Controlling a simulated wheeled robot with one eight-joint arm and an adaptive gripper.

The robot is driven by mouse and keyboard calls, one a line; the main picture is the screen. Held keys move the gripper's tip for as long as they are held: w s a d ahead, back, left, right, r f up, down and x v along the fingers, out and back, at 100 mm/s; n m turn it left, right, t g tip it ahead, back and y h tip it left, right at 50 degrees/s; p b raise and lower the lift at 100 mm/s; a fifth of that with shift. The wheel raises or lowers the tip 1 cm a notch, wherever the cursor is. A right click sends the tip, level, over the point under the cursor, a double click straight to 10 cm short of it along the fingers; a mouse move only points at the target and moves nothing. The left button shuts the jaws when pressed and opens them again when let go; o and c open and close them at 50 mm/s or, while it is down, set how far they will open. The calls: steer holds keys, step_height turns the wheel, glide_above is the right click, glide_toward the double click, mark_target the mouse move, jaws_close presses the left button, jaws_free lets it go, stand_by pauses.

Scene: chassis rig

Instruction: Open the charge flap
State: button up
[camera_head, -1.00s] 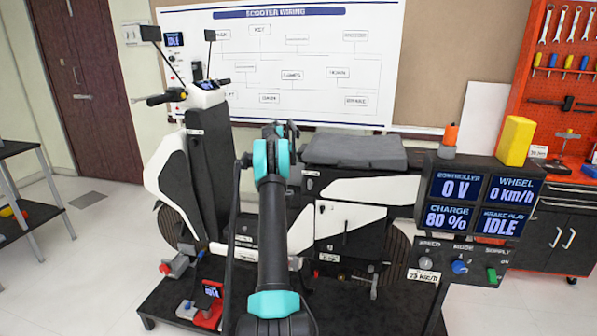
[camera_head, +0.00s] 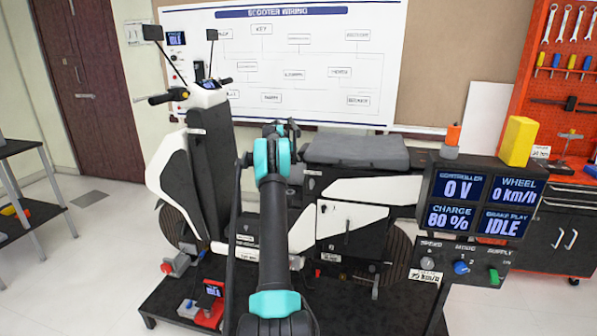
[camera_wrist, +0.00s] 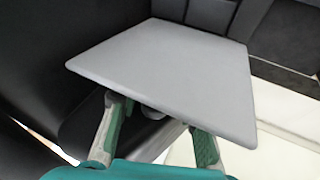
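In the wrist view, a flat grey panel (camera_wrist: 170,70), which looks like the charge flap, fills the middle and stands out over my gripper. My gripper (camera_wrist: 155,118) has its two green-and-grey fingers well apart, one at each side under the panel's near edge. The panel hides the fingertips, so contact cannot be told. A small pale rounded part shows between the fingers below the panel.
The scooter stands on a dark platform (camera_head: 165,305). A grey seat (camera_head: 355,151) lies right of my arm. A display panel (camera_head: 480,205) reading charge 80 % and brake play IDLE is at the right. A red tool (camera_head: 210,313) lies on the platform at the left.

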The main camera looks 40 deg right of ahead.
steer(key=v, duration=1.1)
steer(key=shift+a+r, duration=0.15)
steer(key=shift+r, duration=0.1)
steer(key=shift+w, duration=0.1)
